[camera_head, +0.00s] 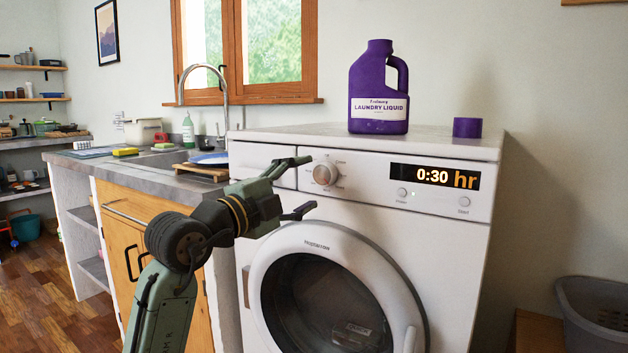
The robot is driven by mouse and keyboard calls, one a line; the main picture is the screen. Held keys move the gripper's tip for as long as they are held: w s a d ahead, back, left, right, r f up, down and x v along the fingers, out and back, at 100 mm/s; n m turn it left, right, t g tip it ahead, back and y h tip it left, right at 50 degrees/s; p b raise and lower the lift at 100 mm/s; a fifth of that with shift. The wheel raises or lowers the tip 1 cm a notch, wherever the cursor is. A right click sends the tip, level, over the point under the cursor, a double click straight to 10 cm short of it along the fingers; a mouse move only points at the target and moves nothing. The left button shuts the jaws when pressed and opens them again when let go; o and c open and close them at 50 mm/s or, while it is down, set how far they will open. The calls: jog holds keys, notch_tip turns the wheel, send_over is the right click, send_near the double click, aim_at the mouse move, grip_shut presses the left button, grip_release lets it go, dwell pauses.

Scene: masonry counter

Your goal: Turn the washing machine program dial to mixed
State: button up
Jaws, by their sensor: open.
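The white washing machine (455,247) stands in the middle right. I cannot tell whether either finger touches the panel.
A purple laundry liquid bottle (379,90) and a purple cap (467,127) stand on the machine. Two small buttons sit below the display. The round door (262,262) is closed below the dial. A sink counter (98,165) adjoins at left; a grey basket (590,300) is at lower right.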

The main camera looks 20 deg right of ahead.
jog(key=r+v, duration=0.1)
jog(key=v, duration=0.6)
jog(key=shift+f, duration=0.5)
jog(key=shift+s, duration=0.1)
